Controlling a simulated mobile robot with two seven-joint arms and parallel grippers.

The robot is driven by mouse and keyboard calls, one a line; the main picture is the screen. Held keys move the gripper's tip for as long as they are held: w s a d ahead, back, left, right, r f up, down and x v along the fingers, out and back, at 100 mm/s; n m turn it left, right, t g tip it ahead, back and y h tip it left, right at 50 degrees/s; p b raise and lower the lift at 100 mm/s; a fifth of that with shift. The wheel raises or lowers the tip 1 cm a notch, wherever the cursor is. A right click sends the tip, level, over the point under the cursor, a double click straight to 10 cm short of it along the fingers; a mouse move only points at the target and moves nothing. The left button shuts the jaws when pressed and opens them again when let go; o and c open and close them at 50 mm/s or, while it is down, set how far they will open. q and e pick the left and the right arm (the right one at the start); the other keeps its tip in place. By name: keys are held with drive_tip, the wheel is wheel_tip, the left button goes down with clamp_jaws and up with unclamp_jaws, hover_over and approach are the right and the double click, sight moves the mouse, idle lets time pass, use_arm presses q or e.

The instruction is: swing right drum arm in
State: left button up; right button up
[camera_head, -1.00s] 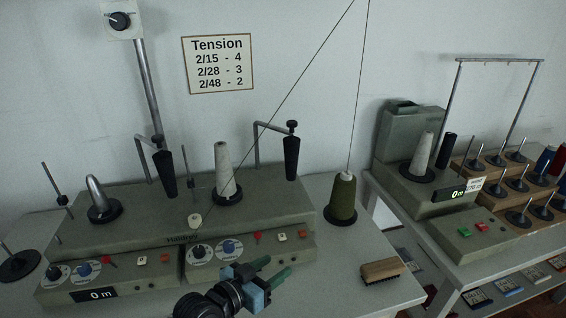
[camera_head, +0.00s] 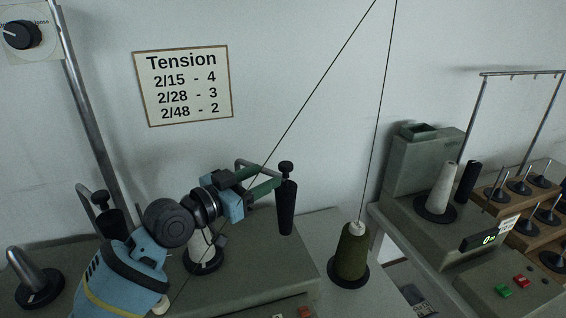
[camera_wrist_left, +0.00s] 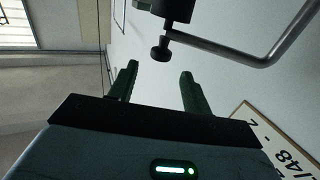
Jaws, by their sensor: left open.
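The right drum arm is a bent grey rod carrying a black drum (camera_head: 287,208) with a black knob (camera_head: 286,168) on top. The drum hangs to the right of the white yarn cone (camera_head: 203,250), which my left arm partly hides. My left gripper (camera_head: 271,181) is open, its green fingers just left of the drum's top, close to the knob and rod. In the left wrist view, the knob (camera_wrist_left: 160,50) and rod (camera_wrist_left: 272,52) lie just beyond the open fingertips (camera_wrist_left: 160,71), with nothing between them. Contact cannot be told. My right gripper is out of view.
The left drum (camera_head: 111,222) and an empty spindle (camera_head: 38,283) stand on the winder at left. An olive cone (camera_head: 352,252) stands to the right, with thread rising from it. A second machine (camera_head: 420,165) and a cone rack (camera_head: 520,205) are further right. A tension sign (camera_head: 183,85) hangs on the wall.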

sight(281, 169)
use_arm(q)
drive_tip(key=shift+w+d, duration=0.2)
drive_tip(key=shift+d, duration=0.1)
drive_tip(key=shift+x, duration=3.55)
drive_tip(key=shift+w, duration=0.1)
use_arm(e)
drive_tip(key=shift+w, duration=0.1)
